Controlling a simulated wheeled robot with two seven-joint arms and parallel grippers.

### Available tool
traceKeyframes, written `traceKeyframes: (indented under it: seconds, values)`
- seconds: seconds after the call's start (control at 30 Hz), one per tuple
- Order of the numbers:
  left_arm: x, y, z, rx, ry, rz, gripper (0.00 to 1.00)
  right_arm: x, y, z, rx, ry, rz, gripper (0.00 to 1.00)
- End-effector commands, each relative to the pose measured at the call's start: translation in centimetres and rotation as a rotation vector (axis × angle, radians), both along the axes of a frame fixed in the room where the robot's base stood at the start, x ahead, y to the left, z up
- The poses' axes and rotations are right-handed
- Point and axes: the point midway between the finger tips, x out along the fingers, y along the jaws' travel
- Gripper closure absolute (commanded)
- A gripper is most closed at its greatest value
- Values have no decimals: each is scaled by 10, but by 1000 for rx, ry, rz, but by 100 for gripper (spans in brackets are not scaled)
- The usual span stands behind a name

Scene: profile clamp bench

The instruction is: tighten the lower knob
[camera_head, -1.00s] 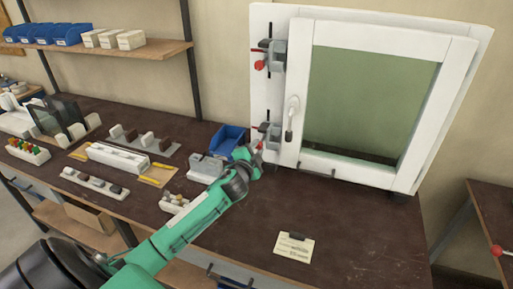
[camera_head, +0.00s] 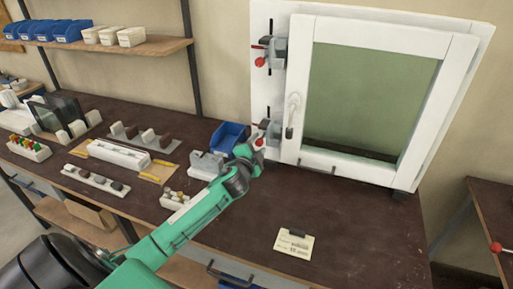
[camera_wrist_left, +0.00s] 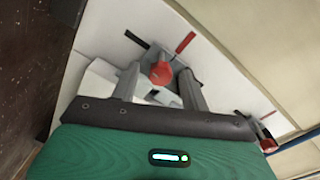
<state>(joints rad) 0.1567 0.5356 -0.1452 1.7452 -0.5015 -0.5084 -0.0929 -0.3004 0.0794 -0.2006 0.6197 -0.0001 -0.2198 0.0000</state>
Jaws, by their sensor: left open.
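In the left wrist view the lower knob (camera_wrist_left: 162,73) lies between the two open fingers of my left gripper (camera_wrist_left: 159,76), with a gap visible on the right side. I cannot tell whether a finger touches it. The upper clamp (camera_head: 276,52) has its own red knob (camera_head: 260,62); it also shows at the lower right in the wrist view (camera_wrist_left: 268,145). My right gripper is out of view.
The white framed window (camera_head: 375,95) stands at the back of the dark bench (camera_head: 350,235). A blue bin (camera_head: 228,137) and a grey-white block (camera_head: 206,165) are close to the left of my gripper. A paper card (camera_head: 294,244) lies in front; the bench around it is clear.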

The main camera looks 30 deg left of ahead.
Motion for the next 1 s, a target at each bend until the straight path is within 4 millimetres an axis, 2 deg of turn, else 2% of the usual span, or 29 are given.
traceKeyframes:
  seconds: [0.17, 0.7, 0.83, 1.0]
  values:
    - [-9, -2, -1, 0, 0, 0, 54, 0, 0, -3, 0, 0, 0, 64]
    - [-104, -24, 0, 0, 1, -2, 54, 0, -1, -25, -1, 0, 0, 64]
    - [-121, -28, 2, -1, 1, 0, 54, 0, -1, -28, -1, 0, 0, 64]
    - [-132, -30, 3, 0, 0, -1, 54, 0, -1, -30, -1, 0, 0, 64]
